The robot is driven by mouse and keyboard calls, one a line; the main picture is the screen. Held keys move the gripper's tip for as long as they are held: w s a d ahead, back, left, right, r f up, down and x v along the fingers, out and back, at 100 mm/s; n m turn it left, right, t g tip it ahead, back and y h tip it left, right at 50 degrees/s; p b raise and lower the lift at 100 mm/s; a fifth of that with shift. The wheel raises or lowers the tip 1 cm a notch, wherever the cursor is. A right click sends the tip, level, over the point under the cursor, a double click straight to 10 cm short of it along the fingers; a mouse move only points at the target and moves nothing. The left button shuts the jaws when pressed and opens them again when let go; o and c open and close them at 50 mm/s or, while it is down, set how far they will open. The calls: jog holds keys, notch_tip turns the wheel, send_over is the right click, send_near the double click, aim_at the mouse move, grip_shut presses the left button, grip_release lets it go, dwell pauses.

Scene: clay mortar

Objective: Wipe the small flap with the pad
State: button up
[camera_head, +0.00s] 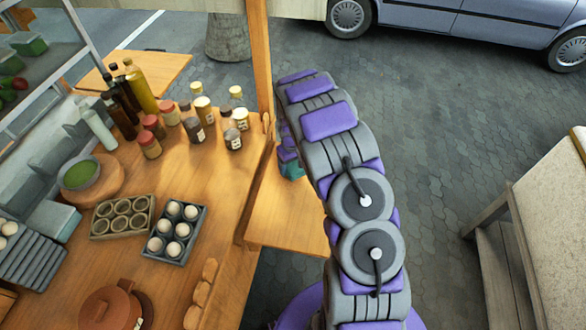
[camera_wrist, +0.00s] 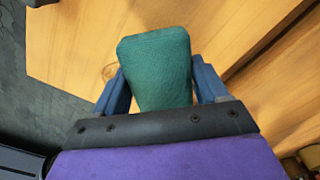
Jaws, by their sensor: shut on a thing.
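The green pad (camera_wrist: 157,68) sits between the two blue fingers of my gripper (camera_wrist: 158,88) in the wrist view. My gripper is shut on it. In the head view a bit of the pad (camera_head: 292,171) shows beside the counter's right edge, mostly behind my purple and grey arm. The small flap looks to be the lower wooden board (camera_head: 285,215) at the counter's right side; my arm covers part of it. In the wrist view the pad is over a wooden board (camera_wrist: 70,50), likely the flap. I cannot tell whether the pad touches it.
The wooden counter (camera_head: 215,185) left of my arm holds bottles (camera_head: 142,90), several jars (camera_head: 202,110), an egg tray (camera_head: 174,235) and a lidded clay pot (camera_head: 110,308). A wooden post (camera_head: 259,60) stands near my arm. Another table (camera_head: 550,220) is at right. Paving lies between.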

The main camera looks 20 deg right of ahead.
jog(key=shift+r, duration=0.55)
jog(key=shift+a+r+p, duration=0.25)
jog(key=shift+a+r, duration=0.05)
jog(key=shift+r, duration=0.25)
jog(key=shift+a+r+p, duration=0.2)
jog(key=shift+a+r, duration=0.05)
jog(key=shift+r, duration=0.65)
jog(key=shift+d, duration=0.45)
jog(key=shift+a, duration=0.2)
